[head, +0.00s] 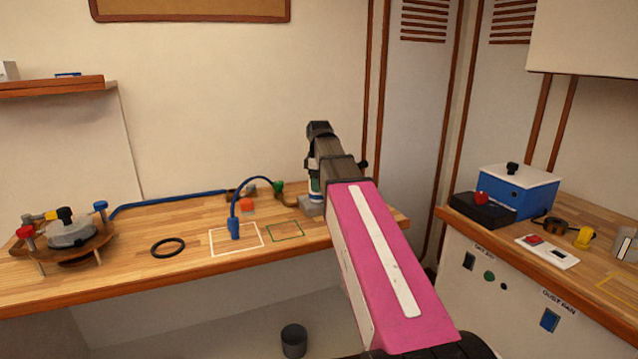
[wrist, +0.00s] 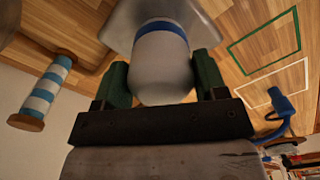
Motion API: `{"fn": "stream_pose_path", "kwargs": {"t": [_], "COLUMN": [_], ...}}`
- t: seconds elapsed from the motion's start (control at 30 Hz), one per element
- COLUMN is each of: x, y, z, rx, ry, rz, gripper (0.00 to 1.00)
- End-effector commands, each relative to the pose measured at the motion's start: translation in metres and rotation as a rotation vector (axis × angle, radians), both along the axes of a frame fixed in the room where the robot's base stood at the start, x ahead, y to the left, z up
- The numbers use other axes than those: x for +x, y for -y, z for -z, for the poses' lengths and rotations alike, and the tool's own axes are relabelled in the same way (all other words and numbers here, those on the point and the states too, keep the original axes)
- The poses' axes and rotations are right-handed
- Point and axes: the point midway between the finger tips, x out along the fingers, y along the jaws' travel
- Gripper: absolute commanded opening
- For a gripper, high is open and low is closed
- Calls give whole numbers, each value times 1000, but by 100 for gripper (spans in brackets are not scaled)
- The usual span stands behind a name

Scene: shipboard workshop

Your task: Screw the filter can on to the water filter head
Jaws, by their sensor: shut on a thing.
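The filter can (wrist: 161,66), a pale grey cylinder with a blue band, fills the upper middle of the wrist view. My gripper (wrist: 163,80) is shut on it, with one green finger on each side. In the head view my gripper (head: 315,180) is at the back right of the left bench, and my arm hides most of the can. A grey block (head: 309,206), which may be the water filter head, is just below the gripper. It also shows beyond the can in the wrist view (wrist: 120,25). I cannot tell whether can and block touch.
Green (head: 285,232) and white (head: 236,251) outlines mark the bench. A blue hose (head: 236,205) arches there, left of my gripper. A black ring (head: 167,248) lies farther left. A blue-and-white striped cylinder (wrist: 47,89) is left of the can in the wrist view.

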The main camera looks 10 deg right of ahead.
Motion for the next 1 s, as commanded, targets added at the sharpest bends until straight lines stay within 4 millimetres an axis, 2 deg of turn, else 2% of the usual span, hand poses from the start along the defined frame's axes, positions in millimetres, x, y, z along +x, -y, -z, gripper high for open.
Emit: {"fn": "stream_pose_path", "kwargs": {"t": [0.33,0.7,1.0], "x": [0,-2,-2], "y": [0,-1,-1], "z": [0,0,0], "rx": [0,0,0], "ry": [0,-1,-1], "rz": [24,368,406], "gripper": [46,46,46]}}
